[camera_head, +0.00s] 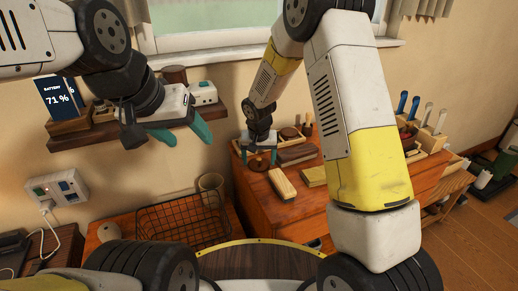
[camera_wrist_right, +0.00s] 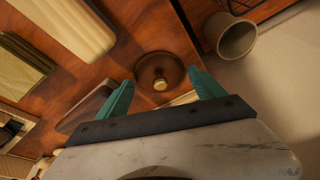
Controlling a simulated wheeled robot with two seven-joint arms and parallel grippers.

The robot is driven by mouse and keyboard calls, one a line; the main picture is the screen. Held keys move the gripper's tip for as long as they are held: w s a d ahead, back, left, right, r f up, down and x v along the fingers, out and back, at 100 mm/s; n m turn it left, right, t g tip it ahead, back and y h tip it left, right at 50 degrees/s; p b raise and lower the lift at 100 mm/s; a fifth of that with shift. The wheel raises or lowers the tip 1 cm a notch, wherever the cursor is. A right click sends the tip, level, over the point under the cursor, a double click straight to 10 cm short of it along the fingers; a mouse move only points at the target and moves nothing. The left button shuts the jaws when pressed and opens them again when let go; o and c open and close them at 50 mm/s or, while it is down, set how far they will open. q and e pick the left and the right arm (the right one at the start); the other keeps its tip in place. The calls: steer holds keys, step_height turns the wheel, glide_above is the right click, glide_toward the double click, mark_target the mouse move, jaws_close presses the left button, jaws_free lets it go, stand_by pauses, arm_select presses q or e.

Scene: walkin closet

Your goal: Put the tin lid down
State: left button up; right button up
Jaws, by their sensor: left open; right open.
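The tin lid (camera_wrist_right: 160,72) is a dark brown disc with a small brass knob. In the right wrist view it lies flat on the reddish wooden top, just beyond and between the fingertips. The lid also shows in the head view (camera_head: 259,163), near the left end of the wooden cabinet top (camera_head: 285,211). My right gripper (camera_head: 259,156) is open above the lid, with a teal finger on either side; I cannot tell whether they touch it. My left gripper (camera_head: 180,136) is open and empty in front of the wall shelf, at the left.
A pale brush-like block (camera_head: 282,185) and a yellowish block (camera_head: 313,176) lie near the lid. A wire basket (camera_head: 182,222) and a cup (camera_head: 211,184) stand left of the cabinet. Tool holders fill the right end.

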mark_target(259, 170)
steer(key=v, duration=1.1)
steer(key=s+d+r+y, duration=0.1)
steer(key=s+d+r, duration=0.8)
steer(key=r, duration=0.3)
steer(key=s+d+r+t, duration=0.1)
steer(key=s+d+r, duration=0.1)
steer(key=s, duration=0.6)
steer(key=s+d+r+t+y, duration=0.1)
steer(key=s+d+r+t, duration=0.1)
steer(key=s, duration=0.5)
steer(key=shift+s+d+r+n, duration=0.3)
steer(key=shift+s+d+r, duration=0.15)
steer(key=shift+d, duration=0.2)
